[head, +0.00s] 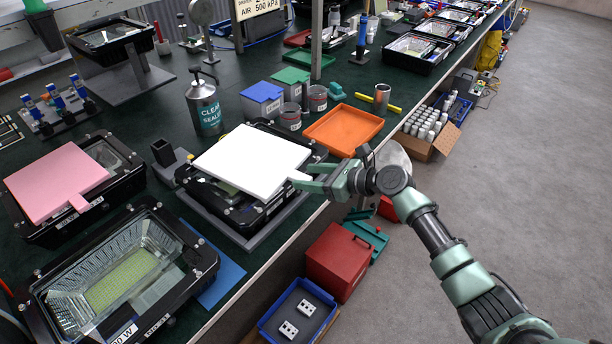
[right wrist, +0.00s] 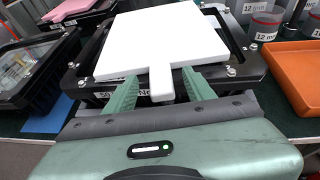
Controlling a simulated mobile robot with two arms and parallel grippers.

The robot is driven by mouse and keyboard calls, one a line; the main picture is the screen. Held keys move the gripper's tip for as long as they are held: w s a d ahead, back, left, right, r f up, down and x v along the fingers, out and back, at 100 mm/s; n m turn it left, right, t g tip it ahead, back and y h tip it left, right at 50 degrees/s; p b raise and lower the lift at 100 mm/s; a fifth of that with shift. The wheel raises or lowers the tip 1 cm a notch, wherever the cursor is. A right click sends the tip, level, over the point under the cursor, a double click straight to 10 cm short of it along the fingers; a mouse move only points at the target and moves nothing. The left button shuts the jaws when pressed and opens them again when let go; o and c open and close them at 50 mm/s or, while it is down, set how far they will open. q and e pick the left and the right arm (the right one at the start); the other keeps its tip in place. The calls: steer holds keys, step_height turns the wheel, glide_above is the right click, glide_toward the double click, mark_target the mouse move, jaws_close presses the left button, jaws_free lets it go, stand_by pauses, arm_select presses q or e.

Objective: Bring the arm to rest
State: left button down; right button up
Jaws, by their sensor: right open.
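My right gripper (head: 318,180) is open at the front edge of the bench. Its two fingers stand on either side of the tab of a white square plate (head: 252,158), apart from the tab; they also show in the right wrist view (right wrist: 160,88). The white plate (right wrist: 165,42) lies on top of a black floodlight housing (head: 222,200) and hides most of its inside. The housing sits on a grey fixture (head: 268,232). My right arm reaches in from the lower right. My left gripper is not in view.
An orange tray (head: 343,131) stands just beyond the gripper. A pink plate (head: 56,180) lies on another housing at left, and an open floodlight (head: 118,280) is at front left. A sealer can (head: 205,105) stands behind. Below the edge are a red box (head: 338,262) and blue bin (head: 297,312).

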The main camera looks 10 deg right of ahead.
steer(key=v, duration=0.7)
steer(key=s+d+f+n+h, duration=0.2)
steer(key=d+f+h, duration=0.1)
steer(key=f, duration=0.8)
steer(key=s+d+f+n+h, duration=0.2)
steer(key=s+d+f+n, duration=0.1)
steer(key=f, duration=0.9)
steer(key=s+d+f+n+g+h, duration=0.1)
steer(key=s+d+f+n+h, duration=0.15)
steer(key=s+f, duration=0.35)
steer(key=s+d+f+n+g+h, duration=0.1)
steer(key=s+f+n, duration=0.2)
steer(key=s+f, duration=0.35)
steer(key=s+f+n+g, duration=0.1)
steer(key=s+f+n, duration=0.5)
steer(key=s, duration=0.6)
steer(key=s+f+n+g+h, duration=0.1)
steer(key=s+f+n, duration=0.4)
steer(key=s, duration=0.8)
steer(key=s+f+n+g+h, duration=0.1)
steer(key=s+f+n+g, duration=0.2)
steer(key=s, duration=0.9)
step_height(320, 180, down, 5)
steer(key=n, duration=0.3)
steer(key=shift+s+n, duration=0.15)
steer(key=shift+n, duration=0.2)
